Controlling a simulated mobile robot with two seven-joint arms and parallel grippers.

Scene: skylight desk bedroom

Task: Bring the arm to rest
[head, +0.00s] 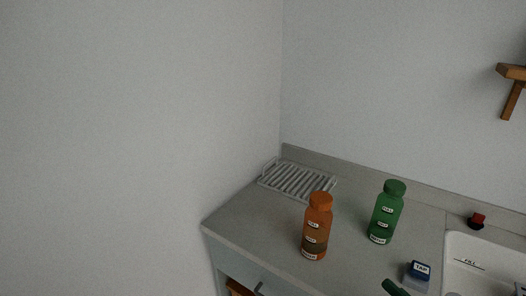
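Neither of my grippers shows in the head view, and I see no arm that I can be sure of. An orange bottle (317,228) with white and dark labels stands upright on the grey counter (250,222). A green bottle (386,212) with similar labels stands upright to its right and farther back. Both bottles have their caps on, and nothing is touching them.
A slatted rack (298,180) lies at the back left corner. A blue-topped block marked TAP (417,275) sits beside the white sink (458,245). A red knob (477,220) is behind the sink. A dark green object (394,287) is cut off below.

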